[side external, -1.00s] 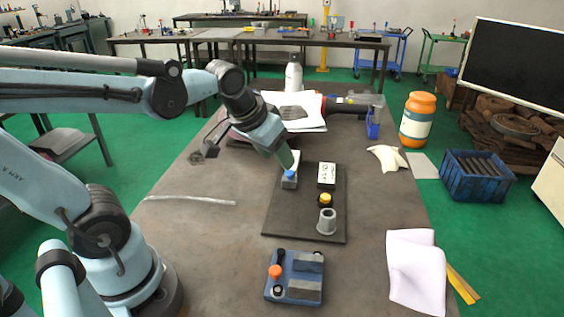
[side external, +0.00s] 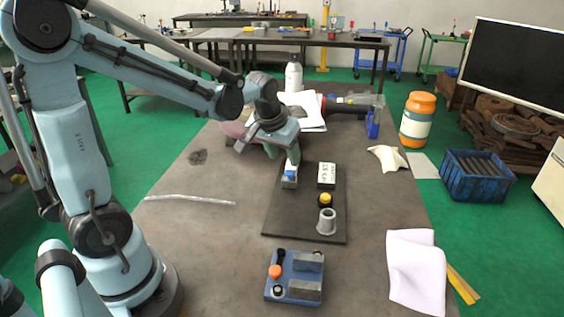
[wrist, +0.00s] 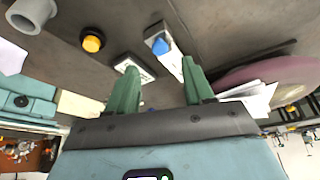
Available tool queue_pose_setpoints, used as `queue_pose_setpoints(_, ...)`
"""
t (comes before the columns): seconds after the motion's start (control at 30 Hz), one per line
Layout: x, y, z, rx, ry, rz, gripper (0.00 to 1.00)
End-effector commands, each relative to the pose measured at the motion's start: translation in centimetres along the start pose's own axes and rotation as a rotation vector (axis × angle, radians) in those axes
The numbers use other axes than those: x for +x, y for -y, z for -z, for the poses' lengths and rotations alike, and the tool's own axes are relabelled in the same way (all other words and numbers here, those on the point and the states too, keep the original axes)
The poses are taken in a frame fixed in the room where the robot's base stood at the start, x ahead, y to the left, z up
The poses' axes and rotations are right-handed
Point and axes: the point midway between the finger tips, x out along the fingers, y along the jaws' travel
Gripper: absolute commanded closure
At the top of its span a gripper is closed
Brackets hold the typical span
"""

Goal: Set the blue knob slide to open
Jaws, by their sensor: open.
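The blue knob (side external: 289,175) sits on a small pale slide block at the back left of the dark board (side external: 283,220). In the wrist view the blue knob (wrist: 160,46) lies just beyond the fingertips, roughly between them. My gripper (side external: 282,154) has green fingers, reaches down just behind the knob and is open. In the wrist view my gripper (wrist: 159,68) shows its two fingers spread with nothing between them. A white label plate (side external: 326,173) stands right of the slide. Its text is too small to read.
A yellow knob (side external: 325,199) and a grey flanged cylinder (side external: 326,222) stand on the board's right side. A blue block with an orange knob (side external: 275,272) is in front. Papers (side external: 312,112) and a white bottle (side external: 293,75) are behind. The table's left side is mostly clear.

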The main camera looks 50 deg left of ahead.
Motion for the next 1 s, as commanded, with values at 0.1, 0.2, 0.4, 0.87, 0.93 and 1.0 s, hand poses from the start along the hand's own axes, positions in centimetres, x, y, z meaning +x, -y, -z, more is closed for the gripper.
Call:
queue_pose_setpoints(0.1, 1.7, 0.0, 0.0, 0.000, 0.000, 0.000, 0.48)
queue_pose_setpoints(0.2, 3.0, 0.0, 0.0, 0.000, 0.000, -0.001, 0.48)
queue_pose_setpoints(0.4, 4.8, 0.0, 0.0, 0.001, 0.000, -0.001, 0.48)
queue_pose_setpoints(0.87, 5.8, 0.0, 0.0, 0.001, 0.000, -0.001, 0.48)
queue_pose_setpoints(0.93, 5.8, 0.0, 0.0, 0.001, 0.000, -0.001, 0.53)
queue_pose_setpoints(1.0, 5.8, 0.0, 0.0, 0.001, 0.000, -0.001, 0.64)
